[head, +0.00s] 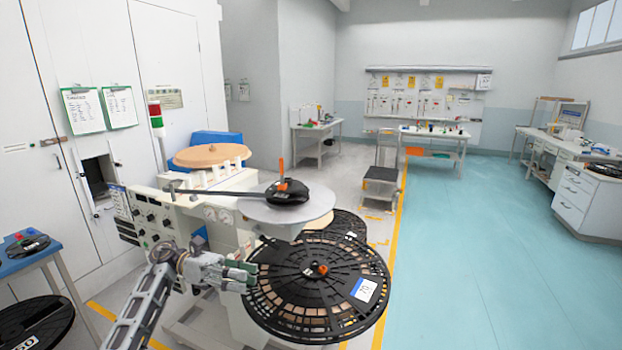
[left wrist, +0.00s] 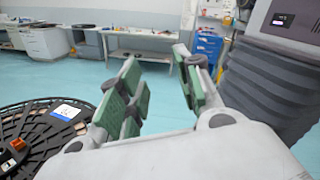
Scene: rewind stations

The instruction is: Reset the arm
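My left gripper (head: 241,275) is at the left edge of the large black reel (head: 318,282) in the head view. In the left wrist view its green-padded fingers (left wrist: 160,85) stand apart with nothing between them. I cannot tell whether it touches the reel. The reel shows at the lower left of that view (left wrist: 42,135). On the rewind station (head: 190,220), a dark straight arm (head: 222,194) reaches from the left to a black hub (head: 287,192) on a round grey plate (head: 290,212). An orange handle (head: 281,168) stands upright there. My right gripper is not in view.
A wooden disc (head: 211,155) sits on top at the back of the station. A blue table (head: 28,248) with a small reel stands at the left. Workbenches (head: 435,138) line the far wall. The teal floor (head: 490,250) on the right is clear.

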